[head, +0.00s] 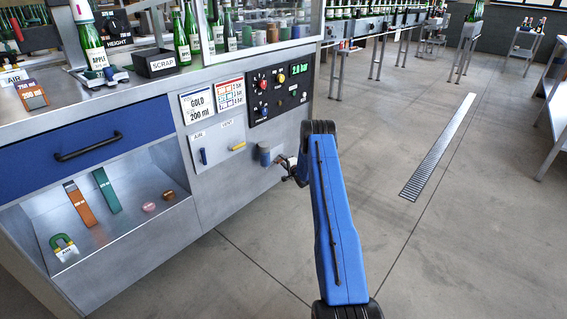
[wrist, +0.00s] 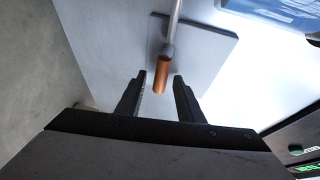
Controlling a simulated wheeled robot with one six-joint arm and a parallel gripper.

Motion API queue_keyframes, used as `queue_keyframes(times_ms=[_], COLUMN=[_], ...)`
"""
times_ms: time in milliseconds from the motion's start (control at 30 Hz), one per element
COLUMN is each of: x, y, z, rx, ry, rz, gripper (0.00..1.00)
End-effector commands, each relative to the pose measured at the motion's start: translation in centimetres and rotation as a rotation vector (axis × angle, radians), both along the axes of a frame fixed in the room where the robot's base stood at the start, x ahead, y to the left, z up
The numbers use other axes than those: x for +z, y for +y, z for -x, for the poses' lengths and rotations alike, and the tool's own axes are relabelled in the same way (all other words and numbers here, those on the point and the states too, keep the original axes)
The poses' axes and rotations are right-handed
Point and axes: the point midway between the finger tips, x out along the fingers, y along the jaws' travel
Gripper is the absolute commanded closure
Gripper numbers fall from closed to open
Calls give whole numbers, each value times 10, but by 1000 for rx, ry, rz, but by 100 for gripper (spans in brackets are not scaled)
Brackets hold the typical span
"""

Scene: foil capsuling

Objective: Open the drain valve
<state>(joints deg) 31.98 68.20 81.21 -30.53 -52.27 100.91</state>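In the wrist view, a lever with a grey stem and a copper-orange grip (wrist: 161,75) stands out in front of a grey plate. No label shows beside it, so I cannot confirm it is the drain valve. My gripper (wrist: 160,88) is open. Its two black fingers lie on either side of the grip's lower end, with gaps on both sides. In the head view, my gripper (head: 287,168) is at the cabinet's lower right, just right of a blue-grey cylinder (head: 264,155). My arm and gripper largely hide the lever there.
Left of the cylinder, a plate carries a blue AIR lever (head: 203,157) and a yellow VENT lever (head: 238,146). A black control panel (head: 281,85) sits above. An open shelf (head: 140,226) holds tools at left.

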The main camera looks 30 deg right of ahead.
Motion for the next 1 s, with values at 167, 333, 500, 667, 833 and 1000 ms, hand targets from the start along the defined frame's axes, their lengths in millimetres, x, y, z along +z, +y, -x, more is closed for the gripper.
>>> queue_keyframes(times_ms=[167,333,500,667,833,1000], x=[0,0,0,0,2,6], y=[0,0,0,0,1,2], z=[0,0,0,1,1,1], rx=[0,0,-1,-1,-1,-1], ry=[0,0,0,-6,-25,-58], rz=[0,0,2,25,96,217], gripper=[66,100,100,100,100,100])
